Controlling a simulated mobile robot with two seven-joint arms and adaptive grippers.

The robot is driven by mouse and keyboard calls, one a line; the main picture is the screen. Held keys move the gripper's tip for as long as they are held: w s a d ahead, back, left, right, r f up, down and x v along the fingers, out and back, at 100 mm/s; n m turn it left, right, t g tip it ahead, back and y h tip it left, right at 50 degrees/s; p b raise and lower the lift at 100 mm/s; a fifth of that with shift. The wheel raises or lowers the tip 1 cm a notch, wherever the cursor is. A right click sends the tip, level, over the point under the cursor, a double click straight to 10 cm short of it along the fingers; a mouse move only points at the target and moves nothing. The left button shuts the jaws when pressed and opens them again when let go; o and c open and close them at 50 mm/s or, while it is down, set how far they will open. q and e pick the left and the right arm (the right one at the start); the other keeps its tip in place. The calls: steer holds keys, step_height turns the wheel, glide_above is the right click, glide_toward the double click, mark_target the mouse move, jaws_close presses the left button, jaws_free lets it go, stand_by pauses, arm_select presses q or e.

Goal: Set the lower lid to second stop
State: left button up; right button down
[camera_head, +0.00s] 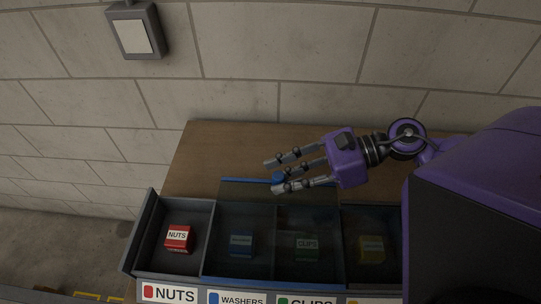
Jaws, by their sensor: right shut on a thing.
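A grey tray (145,236) has labelled compartments in a row. Dark see-through covering lies over the washers, clips and rightmost visible compartments, while the nuts compartment at the left looks uncovered. A dark lid panel (240,191) shows at the tray's back edge, with a blue handle strip (243,180) along its far edge. I cannot tell for sure which panel is the lower lid. My left gripper is not in view.
A red nuts box (179,238), a blue box (241,244), a green box (306,247) and a yellow box (371,248) sit in the compartments. The brown table (215,150) is clear behind the tray. A block wall (240,95) with a grey wall box (135,31) stands beyond.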

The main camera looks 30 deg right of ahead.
steer(key=shift+s+a+f, duration=0.1)
steer(key=shift+s+a, duration=0.15)
steer(key=shift+s, duration=0.05)
steer(key=c, duration=1.6)
jaws_free()
steer(key=shift+o, duration=0.2)
steer(key=shift+w, duration=0.1)
steer(key=shift+d+r, duration=0.25)
steer(key=shift+d, duration=0.3)
steer(key=v, duration=1.1)
steer(key=shift+a+r, duration=0.1)
steer(key=shift+s+a, duration=0.1)
steer(key=shift+s, duration=0.15)
